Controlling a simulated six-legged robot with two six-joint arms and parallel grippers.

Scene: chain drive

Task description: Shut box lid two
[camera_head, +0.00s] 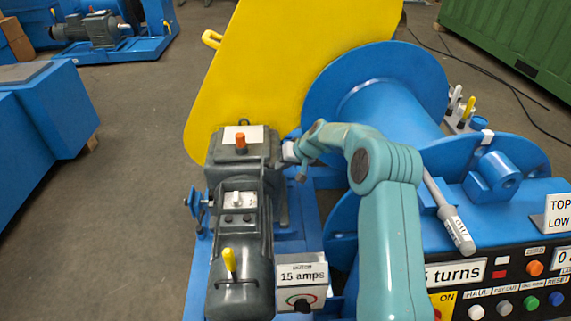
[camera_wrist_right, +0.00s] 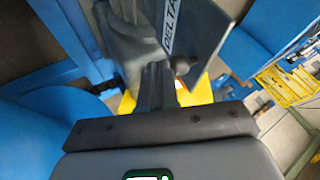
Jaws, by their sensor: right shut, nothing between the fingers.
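In the head view my right arm reaches over the grey motor's right side, its gripper (camera_head: 287,152) beside a dark grey housing (camera_head: 262,170). In the right wrist view the gripper (camera_wrist_right: 158,85) is shut and empty. A tilted grey plate marked DELTA (camera_wrist_right: 205,38) is close to its fingertips; I cannot tell whether they touch. The motor's top box (camera_head: 238,207) shows a white part and two dark studs in the head view. No lid is clearly marked two, so I cannot tell which one it is. My left gripper is not in view.
A large yellow guard (camera_head: 270,65) stands behind the motor. A blue drum (camera_head: 375,90) and a control panel (camera_head: 500,290) with coloured buttons are to the right. A yellow lever (camera_head: 229,262) and an amps meter box (camera_head: 302,285) are near the front. Open floor lies left.

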